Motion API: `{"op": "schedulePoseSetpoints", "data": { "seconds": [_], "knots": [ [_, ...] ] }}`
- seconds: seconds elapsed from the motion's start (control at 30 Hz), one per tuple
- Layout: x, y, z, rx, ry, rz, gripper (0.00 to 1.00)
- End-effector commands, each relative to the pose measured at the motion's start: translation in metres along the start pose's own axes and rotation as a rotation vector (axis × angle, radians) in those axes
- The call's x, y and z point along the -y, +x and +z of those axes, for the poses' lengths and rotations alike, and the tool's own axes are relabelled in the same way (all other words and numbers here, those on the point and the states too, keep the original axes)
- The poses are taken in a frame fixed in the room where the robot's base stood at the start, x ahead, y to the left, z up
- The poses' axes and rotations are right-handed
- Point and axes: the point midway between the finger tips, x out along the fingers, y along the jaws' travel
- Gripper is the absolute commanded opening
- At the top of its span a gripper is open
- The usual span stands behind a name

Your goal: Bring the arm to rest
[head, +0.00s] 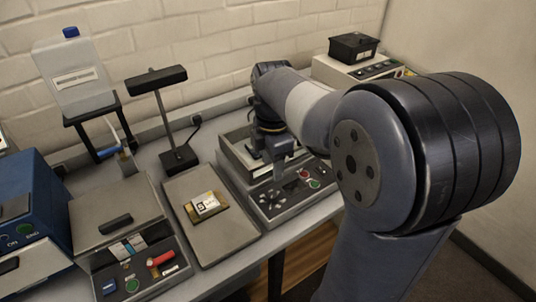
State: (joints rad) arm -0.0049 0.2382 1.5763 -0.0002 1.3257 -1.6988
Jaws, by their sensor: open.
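My arm reaches from the right foreground across the bench to the back middle in the head view. Its wrist bends downward there. My gripper (273,152) points down over a grey device (238,155) that has a panel with red and green buttons. The gripper is small and dark against the device, but its jaws are open. I see nothing held between them. I cannot tell how far its tips are above the device.
A grey plate (186,190) with a yellow-edged labelled block (206,206) lies left of that device. A black box (353,47) sits behind.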

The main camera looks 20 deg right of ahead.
Motion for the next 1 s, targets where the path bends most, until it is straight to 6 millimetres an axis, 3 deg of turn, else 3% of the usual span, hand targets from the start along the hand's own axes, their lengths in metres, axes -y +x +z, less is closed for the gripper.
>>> {"op": "schedulePoseSetpoints", "data": {
  "seconds": [0.17,0.7,1.0],
  "knots": [
    [0.001,0.013,0.0,-0.001,0.0,-0.005,0.49],
    [0.001,0.103,0.0,-0.001,0.001,-0.006,0.49],
    [0.0,0.108,0.0,0.0,0.036,-0.001,0.49]
  ]
}}
